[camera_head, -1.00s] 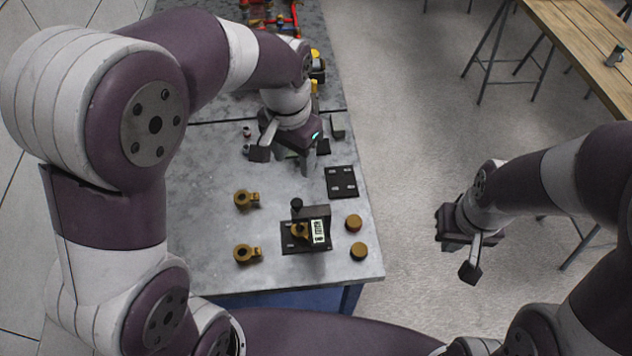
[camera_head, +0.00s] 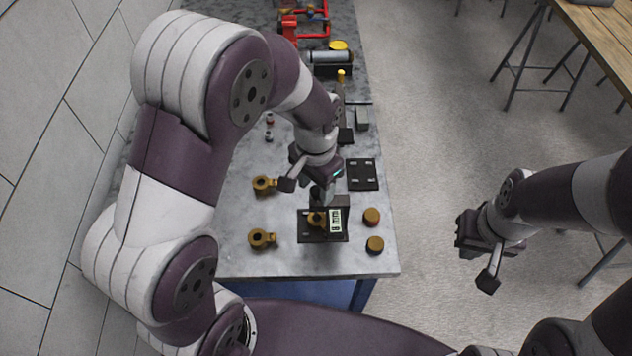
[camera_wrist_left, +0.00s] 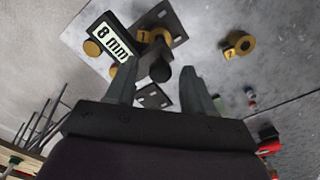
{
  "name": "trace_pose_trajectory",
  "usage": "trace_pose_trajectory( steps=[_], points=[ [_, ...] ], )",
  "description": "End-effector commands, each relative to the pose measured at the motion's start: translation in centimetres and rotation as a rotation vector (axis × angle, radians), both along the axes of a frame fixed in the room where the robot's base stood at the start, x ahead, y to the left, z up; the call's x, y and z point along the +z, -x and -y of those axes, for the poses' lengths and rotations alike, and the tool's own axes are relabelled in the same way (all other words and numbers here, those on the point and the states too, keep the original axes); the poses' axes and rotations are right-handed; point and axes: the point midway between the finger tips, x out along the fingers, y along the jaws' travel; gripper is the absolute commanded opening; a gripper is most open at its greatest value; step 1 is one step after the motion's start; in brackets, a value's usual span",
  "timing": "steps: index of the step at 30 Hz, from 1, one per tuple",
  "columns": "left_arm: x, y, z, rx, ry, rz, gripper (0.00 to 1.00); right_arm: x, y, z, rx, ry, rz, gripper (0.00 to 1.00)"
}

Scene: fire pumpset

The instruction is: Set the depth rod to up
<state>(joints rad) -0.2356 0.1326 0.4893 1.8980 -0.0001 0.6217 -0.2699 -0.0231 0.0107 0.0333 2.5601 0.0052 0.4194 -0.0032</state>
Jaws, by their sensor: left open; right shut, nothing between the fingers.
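A dark fixture plate (camera_head: 307,236) near the table's front carries a brass ring and an upright block with a white label (camera_head: 336,220). In the left wrist view the label reads "8 mm" (camera_wrist_left: 113,43) and the ring is marked 1 (camera_wrist_left: 146,37). A black round knob (camera_wrist_left: 160,70), apparently the depth rod's top, shows between my left gripper's spread fingers; I cannot tell whether they touch it. My left gripper (camera_head: 322,195) is open, just above the fixture, hiding the knob in the head view. My right gripper (camera_head: 463,234) is shut and empty, off the table's right side.
Two brass rings (camera_head: 262,238) (camera_head: 264,184) lie left of the fixture. Two brass caps (camera_head: 372,216) (camera_head: 375,245) stand to its right. A black plate (camera_head: 362,174) lies behind. Red pump parts (camera_head: 290,28) stand farther back.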

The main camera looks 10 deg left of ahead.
Motion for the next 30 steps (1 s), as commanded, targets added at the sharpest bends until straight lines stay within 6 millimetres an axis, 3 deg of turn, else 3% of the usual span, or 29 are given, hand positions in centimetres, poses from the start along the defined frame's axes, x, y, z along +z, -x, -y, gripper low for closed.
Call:
trace_pose_trajectory(
  steps=[1,6,11,19,28,29,30],
  points=[
    [0.0,0.0,0.0,0.000,0.000,0.000,0.52,0.0,0.0,0.0,0.000,0.000,0.000,0.00],
    [0.0,0.0,0.0,0.000,0.000,0.000,0.00,0.0,0.0,0.0,0.000,0.000,0.000,0.00],
    [0.3,0.0,0.0,0.000,0.000,0.000,0.00,0.2,0.0,0.0,0.000,0.000,0.000,0.00],
    [4.4,0.0,0.0,0.000,0.000,0.000,0.00,3.7,0.0,0.0,0.000,0.000,0.000,0.00],
    [4.4,-0.1,0.0,0.000,0.001,0.004,0.00,3.5,0.0,0.0,0.000,0.000,0.000,0.00],
    [4.4,-0.2,0.0,0.000,0.001,0.004,0.33,3.5,0.0,0.0,0.000,0.000,0.000,0.00],
    [4.4,-0.1,0.0,0.000,0.001,0.004,0.46,3.4,0.0,0.0,0.000,0.000,0.000,0.00]
  ],
)
